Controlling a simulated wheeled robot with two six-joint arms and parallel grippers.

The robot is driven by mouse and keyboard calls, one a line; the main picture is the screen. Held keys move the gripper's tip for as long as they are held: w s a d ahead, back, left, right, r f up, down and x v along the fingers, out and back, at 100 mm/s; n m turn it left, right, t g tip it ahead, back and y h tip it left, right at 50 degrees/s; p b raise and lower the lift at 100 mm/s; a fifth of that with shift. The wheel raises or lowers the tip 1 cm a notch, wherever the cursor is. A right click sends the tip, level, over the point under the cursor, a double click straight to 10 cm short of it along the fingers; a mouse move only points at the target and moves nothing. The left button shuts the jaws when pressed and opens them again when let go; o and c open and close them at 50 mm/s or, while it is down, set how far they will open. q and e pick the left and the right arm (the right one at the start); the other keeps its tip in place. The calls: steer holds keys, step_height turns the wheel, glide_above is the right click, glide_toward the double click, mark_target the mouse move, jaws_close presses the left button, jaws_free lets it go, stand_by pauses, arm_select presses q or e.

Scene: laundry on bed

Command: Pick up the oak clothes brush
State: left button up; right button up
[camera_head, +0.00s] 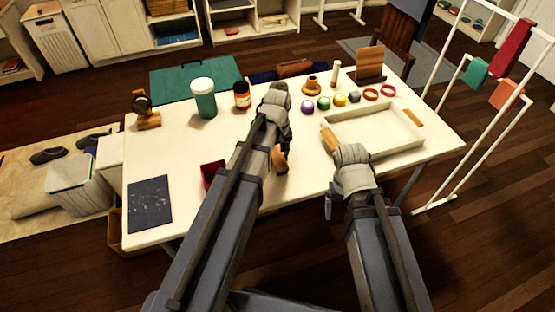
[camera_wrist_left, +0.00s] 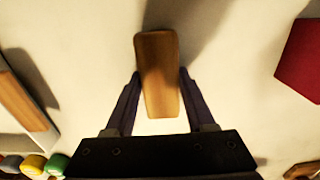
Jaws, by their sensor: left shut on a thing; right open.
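The oak clothes brush (camera_wrist_left: 158,60) is a plain brown wooden block between the two dark fingers of my left gripper (camera_wrist_left: 158,82) in the left wrist view. The gripper is shut on it, a finger against each side. A shadow falls on the pale tabletop beside it. In the head view part of the brush (camera_head: 281,161) shows beside my left forearm, which hides the rest and the fingertips. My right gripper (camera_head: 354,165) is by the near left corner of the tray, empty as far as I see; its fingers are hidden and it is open.
The cream tray (camera_head: 372,150) with wooden handles lies on the right of the white table (camera_head: 160,190). A red box (camera_head: 210,172) and a dark mat (camera_head: 150,203) are at left. Jars, small coloured balls and rings stand along the back. A white rack (camera_head: 470,130) is at right.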

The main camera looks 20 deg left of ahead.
mark_target(277, 156)
arm_select(q)
jaws_close()
step_height(277, 156, up, 10)
steer(key=p, duration=1)
steer(key=shift+r, duration=0.1)
arm_select(e)
step_height(277, 156, up, 10)
arm_select(q)
steer(key=shift+o, duration=0.9)
jaws_free()
steer(key=c, duration=0.7)
arm_select(e)
steer(key=shift+c, duration=0.3)
